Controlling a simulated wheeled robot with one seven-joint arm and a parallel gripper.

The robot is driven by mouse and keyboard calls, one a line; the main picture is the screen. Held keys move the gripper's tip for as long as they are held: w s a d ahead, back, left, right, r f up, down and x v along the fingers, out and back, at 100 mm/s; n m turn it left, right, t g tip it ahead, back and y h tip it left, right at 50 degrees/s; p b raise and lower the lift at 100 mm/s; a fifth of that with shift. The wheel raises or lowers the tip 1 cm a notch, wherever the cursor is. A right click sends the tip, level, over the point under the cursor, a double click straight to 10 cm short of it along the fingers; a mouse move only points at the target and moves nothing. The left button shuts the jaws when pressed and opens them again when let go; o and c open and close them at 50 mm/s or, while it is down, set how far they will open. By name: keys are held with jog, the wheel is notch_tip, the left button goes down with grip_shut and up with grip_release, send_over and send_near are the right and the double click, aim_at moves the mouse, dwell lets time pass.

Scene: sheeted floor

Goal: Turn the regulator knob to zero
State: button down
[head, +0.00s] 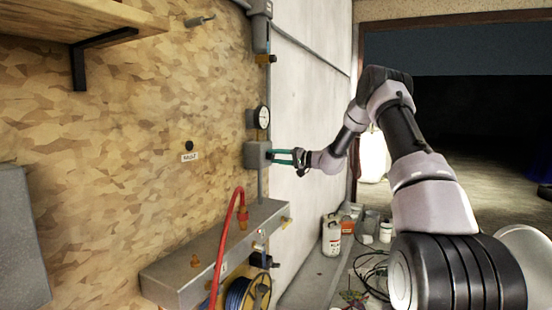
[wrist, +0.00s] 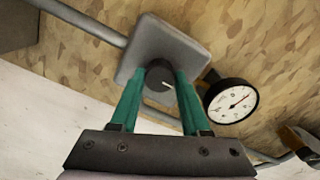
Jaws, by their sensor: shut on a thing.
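The regulator is a grey box (head: 253,155) on a vertical pipe on the wall, just below a round gauge (head: 262,117). In the wrist view the box (wrist: 150,35) has a dark round knob (wrist: 157,76) with a pale pointer mark on its face. My gripper (head: 270,155) reaches the box from the right. Its two green fingers (wrist: 160,75) are on either side of the knob and shut on it.
A grey manifold box (head: 215,255) with a red hose (head: 225,240) juts from the wall below. A wooden shelf (head: 90,18) is at upper left.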

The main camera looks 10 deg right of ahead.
jog(key=shift+f+n, duration=0.1)
jog(key=shift+n, duration=0.2)
jog(key=shift+c, duration=1.9)
grip_release()
jog(key=v, duration=1.1)
